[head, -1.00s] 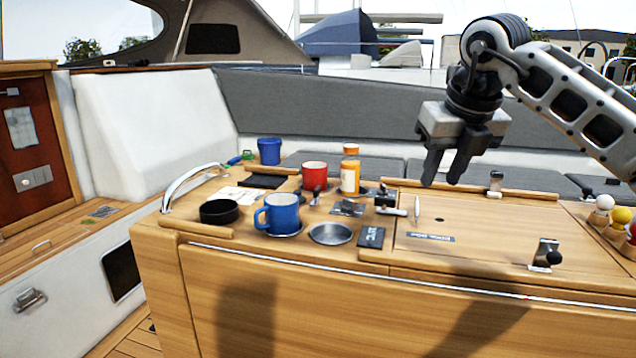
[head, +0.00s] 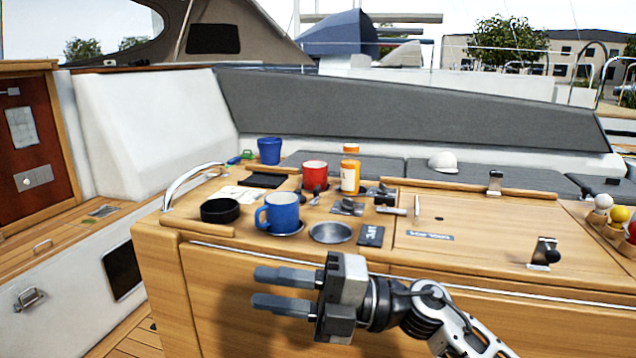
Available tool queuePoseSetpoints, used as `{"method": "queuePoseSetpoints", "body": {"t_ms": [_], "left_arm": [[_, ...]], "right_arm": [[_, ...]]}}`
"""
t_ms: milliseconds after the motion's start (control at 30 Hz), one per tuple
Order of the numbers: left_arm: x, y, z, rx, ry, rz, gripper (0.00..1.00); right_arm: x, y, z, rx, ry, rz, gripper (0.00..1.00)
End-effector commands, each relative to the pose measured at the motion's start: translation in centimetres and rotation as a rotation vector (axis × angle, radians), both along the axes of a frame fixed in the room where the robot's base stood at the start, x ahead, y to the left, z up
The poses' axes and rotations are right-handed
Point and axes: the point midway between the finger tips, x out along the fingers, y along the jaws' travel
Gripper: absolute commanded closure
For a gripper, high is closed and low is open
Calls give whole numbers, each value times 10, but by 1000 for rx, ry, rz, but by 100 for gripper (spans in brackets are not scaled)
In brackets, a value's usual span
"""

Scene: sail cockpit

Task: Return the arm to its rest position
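My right gripper (head: 283,290) is low in front of the wooden cockpit table, fingers pointing left. Its two fingers are apart with nothing between them. My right arm (head: 440,315) comes in from the bottom right, below the table top. The gripper looks clear of the blue mug (head: 281,212), which stands on the table above it in the picture. My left gripper and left arm are out of the picture.
The table (head: 480,225) bears a red mug (head: 315,174), an orange bottle (head: 350,172), a black round dish (head: 220,211), a metal bowl (head: 331,233) and a blue cup (head: 269,151). Coloured balls (head: 619,213) sit at the right edge. A steel rail (head: 185,181) rises at the left corner.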

Motion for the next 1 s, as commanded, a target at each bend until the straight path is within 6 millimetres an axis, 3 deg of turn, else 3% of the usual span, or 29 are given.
{"method": "queuePoseSetpoints", "body": {"t_ms": [167, 267, 367, 500, 633, 800, 1000], "left_arm": [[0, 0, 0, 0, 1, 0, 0], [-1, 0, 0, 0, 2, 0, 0], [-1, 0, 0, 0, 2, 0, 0], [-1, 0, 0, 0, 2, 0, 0], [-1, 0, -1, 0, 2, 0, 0], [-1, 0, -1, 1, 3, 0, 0], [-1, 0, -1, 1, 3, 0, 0]], "right_arm": [[6, -35, -24, 394, 422, -268, 70], [11, -70, -61, 544, 684, -456, 70], [4, -107, -116, 646, 962, -657, 70], [-35, -151, -201, 703, 1344, -922, 70], [-85, -175, -259, 692, 1621, -1091, 70], [-131, -188, -295, 659, 1826, -1201, 70], [-143, -190, -303, 648, 1877, -1225, 70]]}}
